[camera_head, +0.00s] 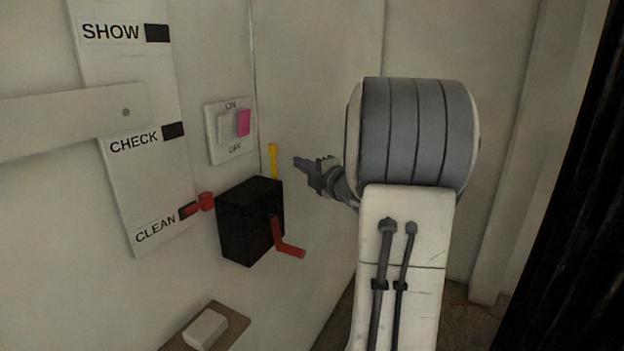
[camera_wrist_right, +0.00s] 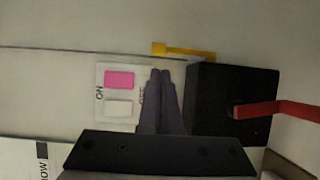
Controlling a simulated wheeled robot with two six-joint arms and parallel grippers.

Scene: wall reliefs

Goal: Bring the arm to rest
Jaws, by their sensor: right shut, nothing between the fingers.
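My right arm comes up from the bottom of the head view, and its gripper (camera_head: 302,163) points left toward the wall panel. The fingers are shut and empty, in front of the wall between the switch and the black box. The same gripper shows in the right wrist view (camera_wrist_right: 160,75), its two fingertips together. I cannot tell its exact distance from the wall. My left gripper is not in view.
A switch plate (camera_head: 213,133) with a pink rocker (camera_head: 243,122), a black box (camera_head: 235,232) with a red crank (camera_head: 289,250), and a yellow lever (camera_head: 273,160) are on the wall. A labelled board (camera_head: 150,190) with a red knob (camera_head: 206,201) is left. A small shelf (camera_head: 236,333) holds a white block (camera_head: 205,329).

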